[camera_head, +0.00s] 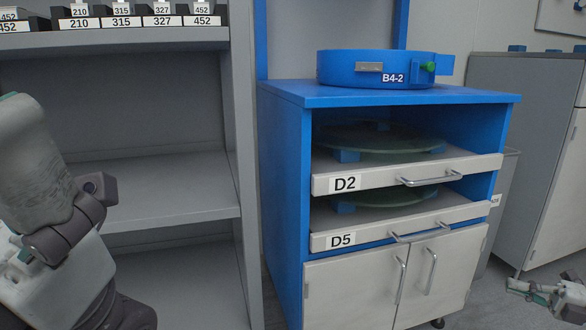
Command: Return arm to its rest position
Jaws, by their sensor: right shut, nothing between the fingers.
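My right gripper (518,286) shows at the lower right edge of the head view. It is shut and empty, pointing left, with clear space between it and the blue cabinet (280,190). Part of its arm is cut off by the picture edge. My left arm (40,190) fills the left edge, in front of the grey shelf. Its gripper is not visible.
The blue cabinet has drawers D2 (375,181) and D5 (365,236) and white doors below. A blue round sorter part labelled B4-2 (340,68) sits on top. Grey shelving (160,175) stands left, a grey cabinet (515,130) right. Floor shows at lower right.

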